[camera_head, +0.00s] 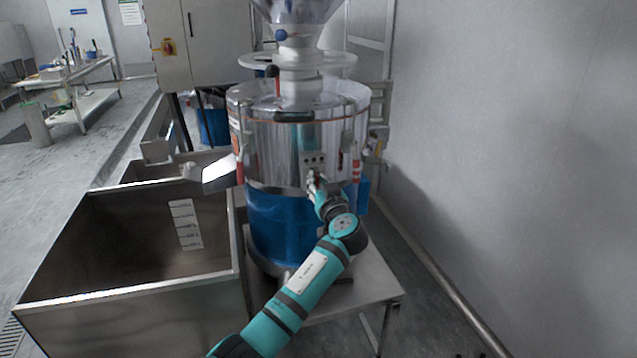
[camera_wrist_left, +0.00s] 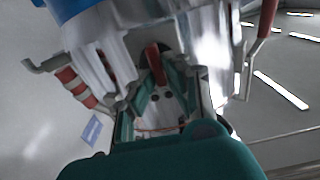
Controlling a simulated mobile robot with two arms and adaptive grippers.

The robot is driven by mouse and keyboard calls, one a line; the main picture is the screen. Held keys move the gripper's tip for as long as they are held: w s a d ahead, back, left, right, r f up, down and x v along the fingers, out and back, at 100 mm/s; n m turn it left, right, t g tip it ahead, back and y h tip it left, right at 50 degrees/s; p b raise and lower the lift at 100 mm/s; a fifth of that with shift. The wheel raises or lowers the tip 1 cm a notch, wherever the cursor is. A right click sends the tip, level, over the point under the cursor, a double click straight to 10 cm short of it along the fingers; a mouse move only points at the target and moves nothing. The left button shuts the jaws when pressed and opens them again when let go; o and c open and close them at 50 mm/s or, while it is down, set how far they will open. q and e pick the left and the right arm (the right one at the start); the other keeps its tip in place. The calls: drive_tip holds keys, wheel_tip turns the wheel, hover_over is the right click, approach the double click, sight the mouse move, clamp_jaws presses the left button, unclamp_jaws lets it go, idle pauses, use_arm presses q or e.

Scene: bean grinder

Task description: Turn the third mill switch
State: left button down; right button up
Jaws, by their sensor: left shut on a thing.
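The mill (camera_head: 280,140) is a shiny steel drum on a blue base, with a hopper on top. A small grey switch panel (camera_head: 314,158) with several dark round switches is on its front. My left gripper (camera_head: 314,180) is at the lower part of this panel and hides what lies behind its fingers. In the left wrist view the gripper (camera_wrist_left: 158,85) has its fingers on both sides of a small red part (camera_wrist_left: 154,62), with dark round switches on the panel near it. It is shut on a switch; which one is hard to tell. My right gripper is not in view.
A large open steel bin (camera_head: 140,292) stands to the left, below the mill's chute (camera_head: 219,173). Red handles (camera_head: 356,165) are on the drum's sides. The mill stands on a steel table (camera_head: 372,290). A grey wall (camera_head: 500,150) closes the right side.

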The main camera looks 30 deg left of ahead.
use_arm(q)
drive_tip(key=shift+w+d+f+m+b, duration=0.1)
drive_tip(key=shift+m+b, duration=0.4)
drive_tip(key=shift+m, duration=0.5)
drive_tip(key=shift+w+d+f+m+p, duration=0.15)
drive_tip(key=shift+m+p, duration=0.35)
drive_tip(key=shift+m, duration=2.15)
drive_tip(key=shift+w+d+f+m+p, duration=0.15)
drive_tip(key=shift+m+p, duration=0.3)
drive_tip(key=shift+m, duration=2.25)
drive_tip(key=shift+w+f+m+p, duration=0.15)
drive_tip(key=shift+m+p, duration=0.35)
drive_tip(key=shift+m, duration=2.15)
drive_tip(key=shift+s, duration=0.1)
drive_tip(key=c, duration=1.4)
unclamp_jaws()
drive_tip(key=shift+o, duration=0.2)
